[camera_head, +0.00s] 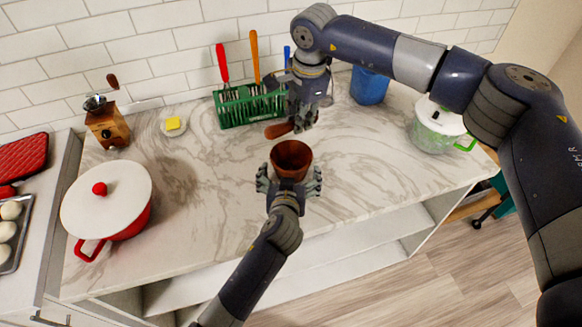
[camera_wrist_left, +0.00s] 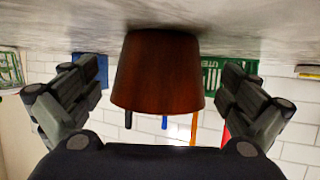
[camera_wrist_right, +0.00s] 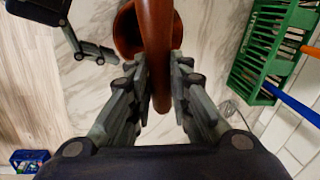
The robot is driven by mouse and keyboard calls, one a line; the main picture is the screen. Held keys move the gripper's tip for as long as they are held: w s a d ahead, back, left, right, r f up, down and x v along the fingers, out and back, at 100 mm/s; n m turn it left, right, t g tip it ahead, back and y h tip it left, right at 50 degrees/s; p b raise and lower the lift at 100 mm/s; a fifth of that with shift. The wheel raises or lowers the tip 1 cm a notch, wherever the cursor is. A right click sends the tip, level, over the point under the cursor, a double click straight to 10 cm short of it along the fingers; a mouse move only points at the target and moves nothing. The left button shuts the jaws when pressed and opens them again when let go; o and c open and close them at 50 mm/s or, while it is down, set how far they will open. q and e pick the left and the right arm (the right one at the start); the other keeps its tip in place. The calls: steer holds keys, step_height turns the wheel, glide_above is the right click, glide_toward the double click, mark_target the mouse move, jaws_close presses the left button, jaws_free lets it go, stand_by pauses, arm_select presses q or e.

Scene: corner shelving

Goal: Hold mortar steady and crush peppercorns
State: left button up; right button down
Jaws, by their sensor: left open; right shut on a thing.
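The brown wooden mortar (camera_head: 292,158) stands on the marble counter, and it fills the middle of the left wrist view (camera_wrist_left: 158,70). My left gripper (camera_head: 290,183) is open, with one finger on each side of the mortar and visible gaps to it in the left wrist view. My right gripper (camera_head: 300,118) is shut on the wooden pestle (camera_head: 279,130), above and behind the mortar. In the right wrist view the pestle (camera_wrist_right: 157,45) passes between the fingers, with the mortar (camera_wrist_right: 127,30) partly behind it. The mortar's inside looks dark; I cannot make out peppercorns.
A green rack (camera_head: 236,109) with utensils stands behind, near the right gripper. A blue container (camera_head: 369,86) and a white-lidded pot (camera_head: 437,118) are at right. A red pot (camera_head: 125,215), a grinder (camera_head: 108,127) and a butter dish (camera_head: 173,128) are at left. Counter around the mortar is clear.

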mark_target(291, 164)
arm_select(q)
steer(key=shift+x, duration=1.5)
steer(key=shift+c, duration=0.2)
steer(key=c, duration=1.1)
steer(key=shift+c, duration=0.2)
steer(key=o, duration=1.2)
steer(key=shift+c, duration=0.3)
steer(key=c, duration=1)
steer(key=shift+o, duration=0.2)
